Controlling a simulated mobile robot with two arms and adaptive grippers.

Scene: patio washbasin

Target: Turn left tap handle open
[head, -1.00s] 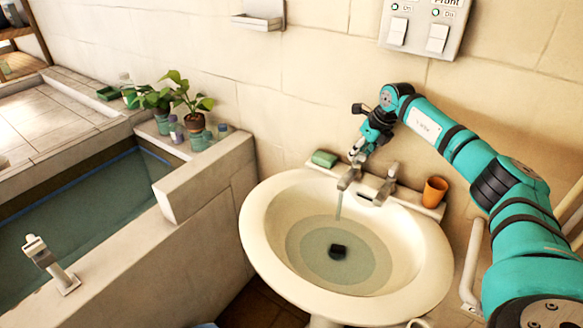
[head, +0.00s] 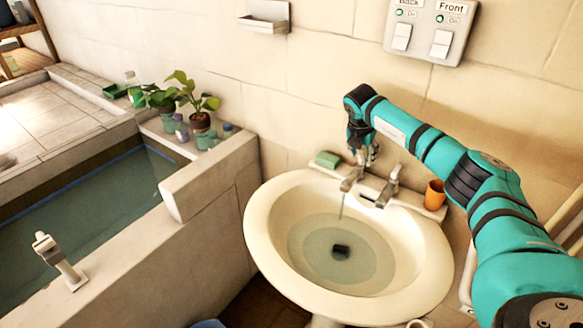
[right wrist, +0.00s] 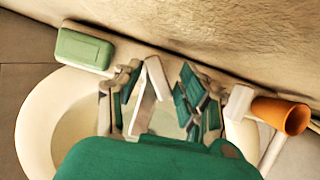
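The white basin (head: 262,235) has two metal taps at its back edge. The left tap (head: 350,179) has a thin stream of water falling from its spout into the basin. The right tap (head: 388,186) stands beside it. My right gripper (head: 368,157) is over the left tap, fingers pointing down. In the right wrist view my right gripper (right wrist: 160,100) is open, its fingers apart on either side of the pale left tap handle (right wrist: 153,82). The handle looks nearer the left finger; contact cannot be told. My left gripper is out of view.
A green soap (head: 327,159) lies left of the taps and an orange cup (head: 434,195) stands to their right. A dark drain piece (head: 340,252) sits under water in the basin. A wall switch panel (head: 426,30) is above. Potted plants (head: 200,120) stand at left.

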